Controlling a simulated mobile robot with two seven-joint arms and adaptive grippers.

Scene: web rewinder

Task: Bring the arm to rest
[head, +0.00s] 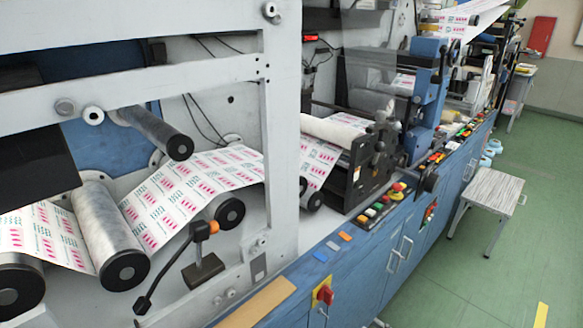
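Neither of my grippers nor my arms shows in the head view. The web rewinder fills the left and middle of the view. A printed web (190,190) with pink and green marks runs over several rollers, among them a grey roller (103,227) with a black end cap. A thin black bent arm (165,267) reaches up in front of the web to an orange ball (214,227). A black block (203,272) is beside it, and I cannot tell whether the two are joined.
A blue cabinet (373,262) with control buttons (384,203) and a red and yellow switch (324,295) runs along the machine front. A white frame post (281,130) stands before the rollers. A stool (490,190) stands on the green floor (510,260), open at right.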

